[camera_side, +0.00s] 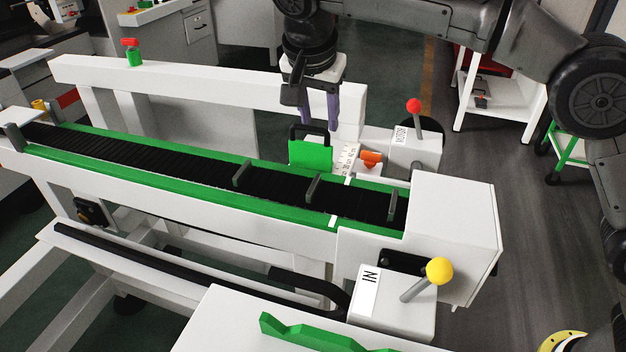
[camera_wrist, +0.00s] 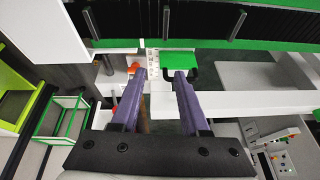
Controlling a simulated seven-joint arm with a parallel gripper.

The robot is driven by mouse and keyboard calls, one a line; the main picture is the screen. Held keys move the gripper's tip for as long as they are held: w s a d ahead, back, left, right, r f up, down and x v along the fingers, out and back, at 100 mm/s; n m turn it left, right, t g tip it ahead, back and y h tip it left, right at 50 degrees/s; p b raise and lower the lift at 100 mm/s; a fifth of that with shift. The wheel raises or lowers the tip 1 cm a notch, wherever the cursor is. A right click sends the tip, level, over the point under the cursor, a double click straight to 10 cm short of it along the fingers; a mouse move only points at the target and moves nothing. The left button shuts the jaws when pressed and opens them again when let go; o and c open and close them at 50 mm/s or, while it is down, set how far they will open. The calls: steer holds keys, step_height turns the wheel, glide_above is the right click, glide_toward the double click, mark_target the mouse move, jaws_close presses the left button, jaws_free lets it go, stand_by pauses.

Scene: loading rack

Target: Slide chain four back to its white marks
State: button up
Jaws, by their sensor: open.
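A black chain (camera_side: 270,184) runs between green rails, with grey upright pegs (camera_side: 313,187) on it; I see no number naming chain four. White marks show on the near rail (camera_side: 333,220) and the far rail (camera_side: 349,180). The peg nearest them stands a little to their left in the side view. A green block (camera_side: 310,154) with a black handle sits at the far rail, beside a white scale (camera_side: 345,158). My gripper (camera_side: 320,127), with purple fingers, is open and empty above and behind the block. In the wrist view its fingertips (camera_wrist: 160,74) are apart, the right one near the handle (camera_wrist: 195,72).
An orange knob (camera_side: 371,157) and a red-ball lever (camera_side: 414,106) stand right of the block. A yellow-ball lever (camera_side: 439,271) is on the near box marked IN. A white beam (camera_side: 220,87) runs behind the chain.

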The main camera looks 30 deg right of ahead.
mark_target(313, 184)
steer(key=shift+n, duration=0.4)
steer(key=w+f, duration=0.1)
steer(key=f, duration=0.4)
steer(key=w+f, duration=0.1)
steer(key=f, duration=0.5)
steer(key=w+f, duration=0.1)
steer(key=f, duration=0.4)
steer(key=shift+d+f, duration=0.2)
steer(key=shift+d, duration=0.05)
jaws_close()
steer(key=shift+r, duration=0.1)
stand_by(0.3)
